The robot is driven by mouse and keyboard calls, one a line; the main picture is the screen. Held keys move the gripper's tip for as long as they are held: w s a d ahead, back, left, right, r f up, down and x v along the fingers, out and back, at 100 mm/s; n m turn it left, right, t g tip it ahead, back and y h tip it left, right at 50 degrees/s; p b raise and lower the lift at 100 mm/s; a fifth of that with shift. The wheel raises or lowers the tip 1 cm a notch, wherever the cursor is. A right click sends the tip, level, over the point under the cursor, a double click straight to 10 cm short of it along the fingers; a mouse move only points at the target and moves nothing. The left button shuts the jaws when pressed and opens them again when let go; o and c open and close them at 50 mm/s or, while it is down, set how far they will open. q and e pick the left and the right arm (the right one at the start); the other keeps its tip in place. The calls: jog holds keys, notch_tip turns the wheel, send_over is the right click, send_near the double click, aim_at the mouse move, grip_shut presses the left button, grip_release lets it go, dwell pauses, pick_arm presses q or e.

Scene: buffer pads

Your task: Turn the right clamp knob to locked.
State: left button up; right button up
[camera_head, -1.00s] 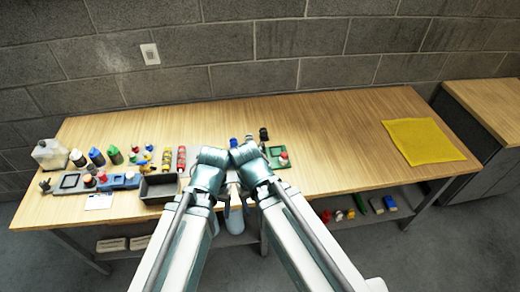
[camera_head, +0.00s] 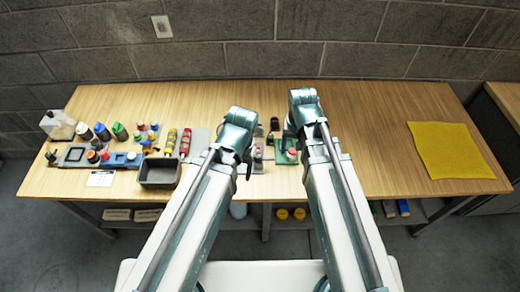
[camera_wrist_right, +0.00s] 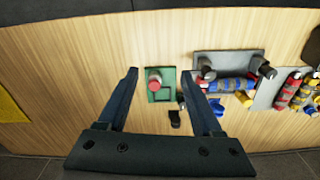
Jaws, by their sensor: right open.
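A grey clamp fixture (camera_wrist_right: 228,62) shows in the right wrist view with a blue cylinder (camera_wrist_right: 232,85) along it. A dark knob (camera_wrist_right: 207,73) stands at its end nearer the green plate, and another dark knob (camera_wrist_right: 267,70) at its far end. Their settings are too small to read. My right gripper (camera_wrist_right: 161,79) is open and empty, its fingers above and around the green plate (camera_wrist_right: 155,95) with a red button (camera_wrist_right: 154,82). In the head view, my left gripper (camera_head: 247,168) hangs beside the fixture, partly hiding it; its jaws cannot be made out.
A black tray (camera_head: 160,172), bottles (camera_head: 101,131) and red and yellow cylinders (camera_head: 178,142) stand on the table's left. A yellow cloth (camera_head: 450,150) lies at the right. The wood between the green plate and the cloth is clear. A small black piece (camera_wrist_right: 174,118) lies near the plate.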

jog(key=w+a+m, duration=0.4)
jog(key=w+a, duration=0.1)
jog(key=m, duration=0.3)
send_near(258, 155)
notch_tip(258, 155, down, 9)
jog(key=b, duration=1.3)
jog(key=shift+w+b, duration=0.1)
jog(key=shift+b, duration=0.25)
jog(key=shift+r, duration=0.1)
jog(key=shift+c, duration=0.4)
grip_shut()
